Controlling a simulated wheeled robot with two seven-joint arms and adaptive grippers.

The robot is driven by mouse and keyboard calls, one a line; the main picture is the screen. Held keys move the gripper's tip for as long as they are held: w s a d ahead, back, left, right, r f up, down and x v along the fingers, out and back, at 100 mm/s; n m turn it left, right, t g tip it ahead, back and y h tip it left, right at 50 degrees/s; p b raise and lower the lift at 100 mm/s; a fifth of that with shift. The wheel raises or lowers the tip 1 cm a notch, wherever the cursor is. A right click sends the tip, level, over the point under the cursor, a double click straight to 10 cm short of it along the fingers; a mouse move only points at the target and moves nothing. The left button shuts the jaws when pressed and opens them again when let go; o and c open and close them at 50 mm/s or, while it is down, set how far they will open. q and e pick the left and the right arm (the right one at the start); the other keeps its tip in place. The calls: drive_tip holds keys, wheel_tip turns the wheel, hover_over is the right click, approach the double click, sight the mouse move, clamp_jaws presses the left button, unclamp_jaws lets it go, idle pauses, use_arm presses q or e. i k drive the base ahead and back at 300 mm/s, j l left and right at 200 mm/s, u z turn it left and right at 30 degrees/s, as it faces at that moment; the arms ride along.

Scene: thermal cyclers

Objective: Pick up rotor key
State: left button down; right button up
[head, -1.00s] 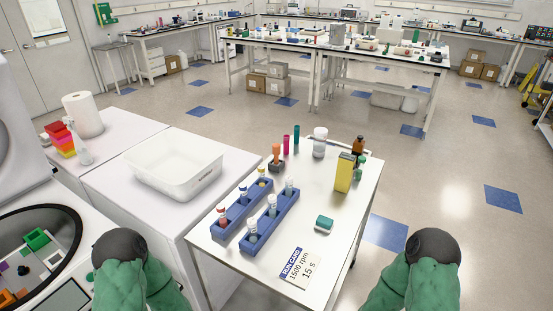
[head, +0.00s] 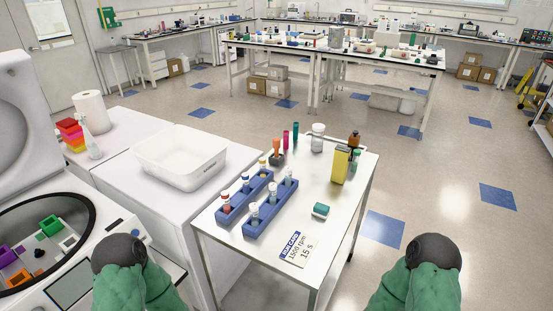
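An upright tool with an orange grip (head: 276,147) and a dark base stands at the back left of the white cart top (head: 330,215); it may be the rotor key, but I cannot tell for sure. It stands just behind the blue tube racks. An open centrifuge (head: 75,265) is at the left, with purple, green, orange and white holders in its bowl. Only dark rounded parts of my two green arms show at the bottom. Neither gripper's fingers are in view, and both arms are apart from the cart's objects.
Two blue racks (head: 270,208) hold several capped tubes. A yellow box (head: 340,165), brown bottle (head: 354,140), white-lidded jar (head: 318,138), teal block (head: 321,210) and run card (head: 296,249) are on the cart. A white bin (head: 180,160) stands left. Floor is open at right.

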sight(275, 141)
drive_tip(key=k+z, duration=0.15)
drive_tip(key=z, duration=0.2)
drive_tip(key=k+z, duration=0.1)
drive_tip(key=z, duration=0.25)
drive_tip(key=k+l+z, duration=0.1)
drive_tip(key=z, duration=0.25)
drive_tip(key=i+l+z, duration=0.6)
drive_tip(key=i, duration=0.2)
drive_tip(key=i+z, duration=0.3)
drive_tip(key=i+j+u, duration=0.15)
drive_tip(key=i+u, duration=0.2)
drive_tip(key=i, duration=0.3)
drive_tip(key=i+u, duration=0.35)
drive_tip(key=i, duration=0.35)
drive_tip(key=i+l+u, duration=0.35)
drive_tip(key=i, duration=0.3)
drive_tip(key=i+u, duration=0.3)
drive_tip(key=u, duration=0.2)
drive_tip(key=i+l+u, duration=0.1)
drive_tip(key=i+u, duration=0.2)
drive_tip(key=u, duration=0.2)
drive_tip(key=i+l+u, duration=0.2)
drive_tip(key=u, duration=0.3)
drive_tip(key=i, duration=0.05)
